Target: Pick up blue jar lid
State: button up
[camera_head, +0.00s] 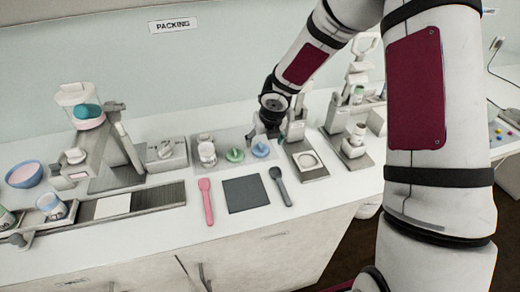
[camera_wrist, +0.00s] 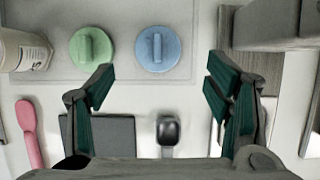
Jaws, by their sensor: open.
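The blue jar lid (camera_head: 260,149) lies flat on a pale grey mat (camera_head: 213,144) on the counter. In the wrist view the blue lid (camera_wrist: 158,48) is round with a raised bar across its middle, ahead of my fingertips and between their lines. My gripper (camera_wrist: 160,88) is open and empty, with its two green-padded fingers apart on either side. In the head view my gripper (camera_head: 266,134) hangs just above and right of the lid; its fingers are hard to make out there.
A green lid (camera_head: 235,155) lies just left of the blue one, and a white labelled jar (camera_head: 207,152) stands further left. A dark square mat (camera_head: 245,193), a pink spatula (camera_head: 206,199) and a dark spoon (camera_head: 280,184) lie nearer.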

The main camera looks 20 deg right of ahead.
aim_at(261, 146)
jog(key=shift+w+x, duration=0.15)
jog(key=shift+x, duration=1.3)
jog(key=shift+w+x, duration=0.15)
jog(key=shift+x, duration=1.35)
jog(key=shift+a+r, duration=0.15)
jog(key=c, duration=0.8)
